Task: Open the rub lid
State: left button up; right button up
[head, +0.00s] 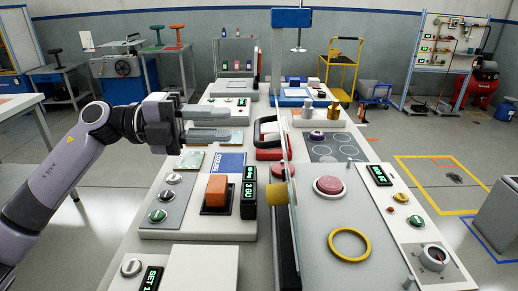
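No part is clearly marked as the rub lid, and I cannot tell for sure which one it is. A thin upright panel (287,232), seen nearly edge-on, runs along the middle of the bench with a yellow knob (278,193) on its left face. My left gripper (222,121) is over the bench's left side, pointing right. Its two fingers look spread with nothing visible held between them. It is well apart from the panel and the knob, farther back and to the left. My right gripper is not in view.
An orange block (216,188) and green display (249,192) stand left of the panel. A black loop handle on a red base (270,154) stands behind. Right of the panel are a pink button (329,186) and yellow ring (349,244). A tall blue-topped column (291,18) rises at the back.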

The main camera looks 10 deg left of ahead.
aim_at(257, 128)
pick_arm(q)
jog(key=shift+w+d+f+p, duration=0.2)
jog(key=shift+w+d, duration=0.05)
jog(key=shift+d, duration=0.95)
jog(key=shift+w+d+f+p, duration=0.2)
jog(key=shift+w+d+f, duration=0.1)
jog(key=shift+d, duration=0.85)
jog(key=shift+w+d+f+p, duration=0.15)
jog(key=shift+w+d+p, duration=0.1)
jog(key=shift+d, duration=0.95)
